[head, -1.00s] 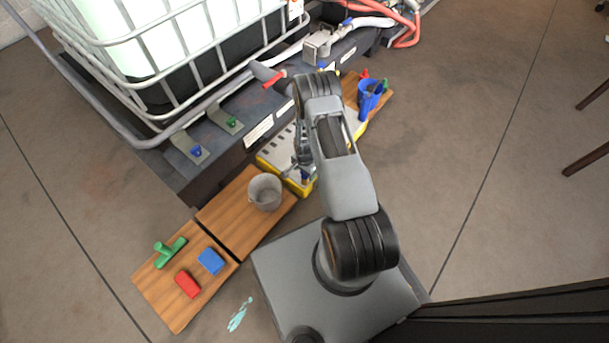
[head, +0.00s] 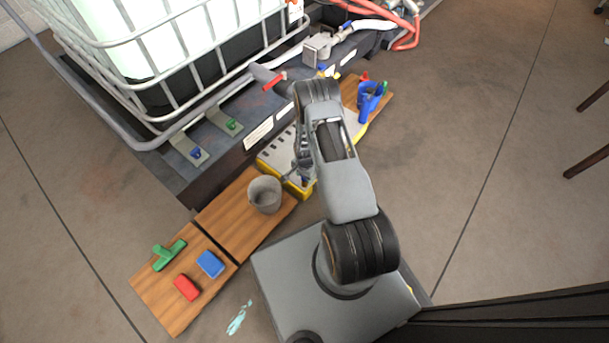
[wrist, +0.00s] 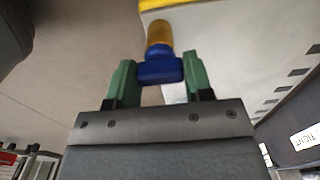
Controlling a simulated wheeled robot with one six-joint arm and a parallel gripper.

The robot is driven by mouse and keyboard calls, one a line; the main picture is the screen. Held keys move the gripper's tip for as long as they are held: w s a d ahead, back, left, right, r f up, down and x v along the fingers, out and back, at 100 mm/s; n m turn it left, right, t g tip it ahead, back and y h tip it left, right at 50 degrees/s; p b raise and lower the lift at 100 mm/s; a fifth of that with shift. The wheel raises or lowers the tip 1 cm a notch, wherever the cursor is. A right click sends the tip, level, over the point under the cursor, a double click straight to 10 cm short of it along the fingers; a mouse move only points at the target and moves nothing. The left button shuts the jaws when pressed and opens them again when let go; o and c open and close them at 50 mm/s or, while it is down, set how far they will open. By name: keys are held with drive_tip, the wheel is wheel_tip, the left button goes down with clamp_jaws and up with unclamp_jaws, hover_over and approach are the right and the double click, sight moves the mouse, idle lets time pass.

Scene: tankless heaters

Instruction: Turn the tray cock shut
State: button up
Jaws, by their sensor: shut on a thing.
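The tray cock has a blue handle (wrist: 160,68) and a brass-coloured body (wrist: 159,33) in the wrist view. My gripper (wrist: 159,75) has its green fingers on both sides of the blue handle and is shut on it. In the head view my gripper (head: 304,168) points down at the near edge of the yellow-rimmed grey tray (head: 272,161). My arm hides much of the tray and most of the cock there. I cannot tell the handle's exact angle to the pipe.
A grey bucket (head: 265,194) stands on a wooden board close left of the gripper. Green, red and blue pieces lie on another board at front left. A caged tank (head: 180,50) stands on a dark platform behind.

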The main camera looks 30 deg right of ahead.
drive_tip(key=shift+c, duration=0.3)
drive_tip(key=shift+m, duration=0.3)
drive_tip(key=m, duration=0.3)
drive_tip(key=shift+m+b, duration=0.3)
drive_tip(key=shift+m, duration=0.1)
drive_tip(key=m, duration=0.4)
drive_tip(key=shift+s, duration=0.1)
drive_tip(key=m+b, duration=0.1)
drive_tip(key=m, duration=0.4)
drive_tip(key=shift+m, duration=2.3)
drive_tip(key=o, duration=0.9)
drive_tip(key=shift+r, duration=0.1)
